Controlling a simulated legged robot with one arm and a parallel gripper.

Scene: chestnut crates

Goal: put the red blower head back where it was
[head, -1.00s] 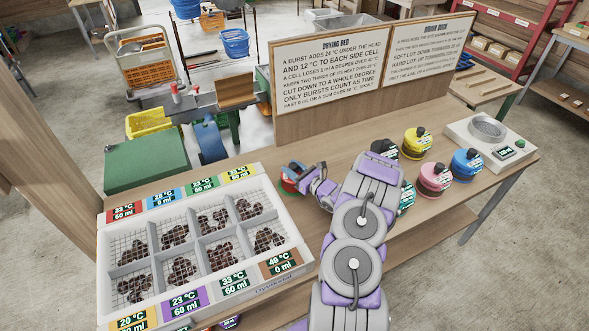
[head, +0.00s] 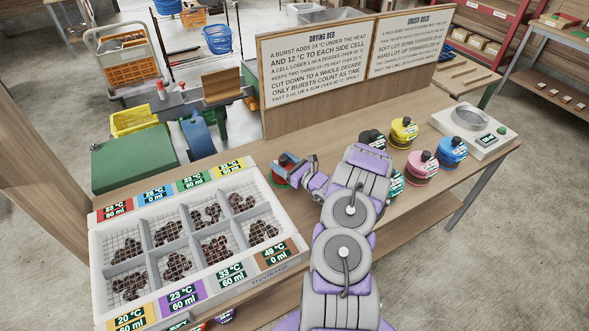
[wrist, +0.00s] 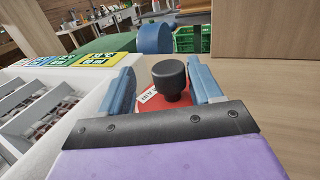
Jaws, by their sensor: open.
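The red blower head (head: 280,181) stands on the table just right of the drying bed's far right corner, partly hidden by my gripper (head: 292,168). In the wrist view its black knob (wrist: 171,78) stands upright between my two blue fingers (wrist: 162,85), over the red body (wrist: 166,105). The fingers are apart, one on each side of the knob, with a gap showing on both sides. The white drying bed (head: 292,247) has several wire-mesh cells with chestnuts. Its labels show temperatures and ml values.
Yellow (head: 403,133), pink (head: 422,165) and blue (head: 452,153) blower heads stand on the table's right side, with dark and green ones partly behind my arm. A scale (head: 497,139) is at the far right. Sign boards (head: 315,75) stand along the back edge.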

